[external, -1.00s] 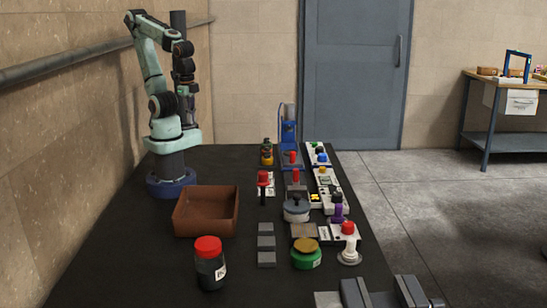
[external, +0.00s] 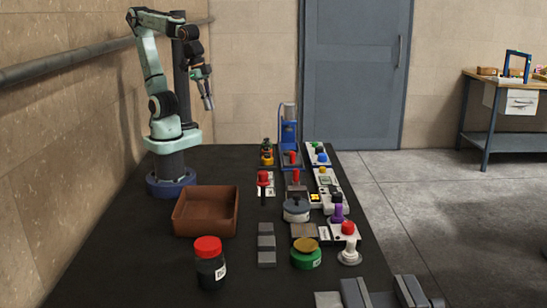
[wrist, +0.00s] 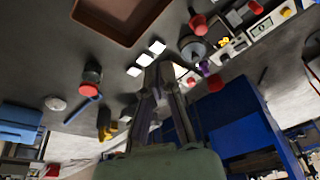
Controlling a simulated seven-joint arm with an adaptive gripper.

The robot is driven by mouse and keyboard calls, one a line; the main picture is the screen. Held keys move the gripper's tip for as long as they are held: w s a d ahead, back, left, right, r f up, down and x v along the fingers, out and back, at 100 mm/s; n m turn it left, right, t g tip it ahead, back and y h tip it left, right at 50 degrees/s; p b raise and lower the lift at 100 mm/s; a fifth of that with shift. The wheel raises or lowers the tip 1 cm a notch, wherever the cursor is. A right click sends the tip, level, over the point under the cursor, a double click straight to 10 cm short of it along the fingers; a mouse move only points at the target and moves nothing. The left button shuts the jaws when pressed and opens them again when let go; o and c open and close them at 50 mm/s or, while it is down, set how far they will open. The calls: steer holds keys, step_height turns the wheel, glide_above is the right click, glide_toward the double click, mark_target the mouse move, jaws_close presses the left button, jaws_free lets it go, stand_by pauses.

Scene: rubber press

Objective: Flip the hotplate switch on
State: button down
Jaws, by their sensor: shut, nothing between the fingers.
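I cannot tell for certain which device is the hotplate or which part is its switch. A grey round lidded pot (external: 296,211) stands mid-table, right of the tray; its base is too small to make out. White control units (external: 328,180) with small coloured knobs run along the right side behind it. In the wrist view, a grey round thing (wrist: 193,48) and a white unit with a display and yellow knob (wrist: 262,28) show at upper right. My gripper (external: 209,104) is shut and empty, high above the table's back left, away from these devices; its fingers (wrist: 157,85) point outward.
A brown tray (external: 206,233) and a red-lidded jar (external: 210,270) stand at the left. The table's left side is mostly clear.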

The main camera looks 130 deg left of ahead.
steer(key=w+a+r+n+t, duration=0.1)
steer(key=w+a+r, duration=0.1)
steer(key=w, duration=0.4)
steer(key=w+a+r+n+t, duration=0.1)
steer(key=w+a+r, duration=0.1)
steer(key=w, duration=0.3)
steer(key=n+g+y, duration=0.2)
steer(key=n+g, duration=0.1)
steer(key=n, duration=0.2)
glide_above(333, 186)
steer(key=s+d, duration=0.2)
steer(key=d, duration=0.1)
step_height(333, 186, down, 17)
steer(key=shift+w+d, duration=0.2)
steer(key=shift+w, duration=0.05)
steer(key=shift+r, duration=0.1)
steer(key=x, duration=0.8)
steer(key=s+x, duration=0.1)
steer(key=x, duration=0.3)
steer(key=shift+d+f, duration=0.25)
steer(key=shift+f, duration=0.3)
steer(key=shift+a+f, duration=0.1)
steer(key=shift+f, duration=0.4)
